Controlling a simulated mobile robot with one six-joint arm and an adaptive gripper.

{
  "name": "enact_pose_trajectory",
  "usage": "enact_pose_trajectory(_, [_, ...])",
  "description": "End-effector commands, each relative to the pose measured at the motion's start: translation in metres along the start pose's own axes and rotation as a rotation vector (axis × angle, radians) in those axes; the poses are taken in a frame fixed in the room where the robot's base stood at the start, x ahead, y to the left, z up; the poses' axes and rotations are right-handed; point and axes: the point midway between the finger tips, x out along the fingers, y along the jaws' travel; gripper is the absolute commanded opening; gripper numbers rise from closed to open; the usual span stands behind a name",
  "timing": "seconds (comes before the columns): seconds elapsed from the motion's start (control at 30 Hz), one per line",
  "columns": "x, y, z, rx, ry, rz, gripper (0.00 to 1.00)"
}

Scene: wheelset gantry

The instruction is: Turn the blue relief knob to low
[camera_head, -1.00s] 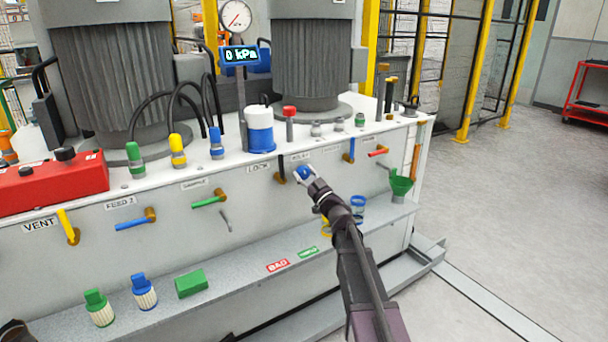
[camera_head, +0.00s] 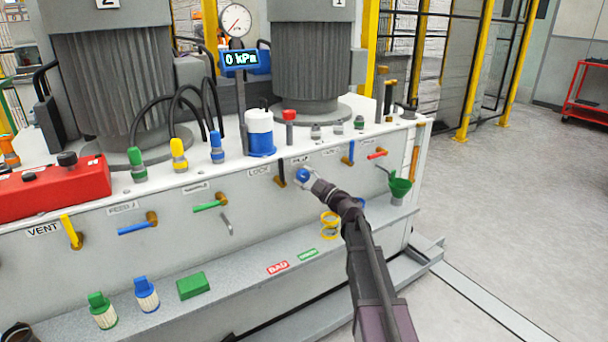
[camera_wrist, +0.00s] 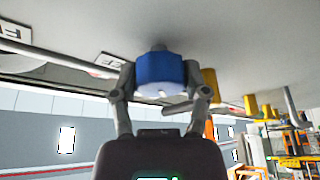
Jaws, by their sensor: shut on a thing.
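The blue relief knob (camera_head: 302,175) sits on the front panel of the machine, below a small label (camera_head: 300,160). My gripper (camera_head: 306,178) is at the knob, with its fingers around it. In the wrist view the blue knob (camera_wrist: 160,74) lies between the two fingers of my gripper (camera_wrist: 162,95). A small white mark shows on the knob's lower edge there. The knob's position marks cannot be read in these views.
The black-handled lock valve (camera_head: 281,170) is just left of the knob. A blue lever (camera_head: 350,152), a red lever (camera_head: 377,154) and a green funnel (camera_head: 400,187) are to the right. A shelf (camera_head: 240,268) runs below. The display (camera_head: 240,58) reads 0 kPa.

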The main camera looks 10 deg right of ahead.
Motion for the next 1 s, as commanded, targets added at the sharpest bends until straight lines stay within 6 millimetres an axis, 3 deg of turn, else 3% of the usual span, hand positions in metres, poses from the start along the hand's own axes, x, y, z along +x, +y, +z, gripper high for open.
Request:
enact_pose_trajectory(0.6, [0.0023,0.0027,-0.0011,-0.490,-0.012,-0.203,0.11])
enact_pose_trajectory(1.0, [0.0014,0.0011,0.0005,-0.602,-0.017,-0.249,0.11])
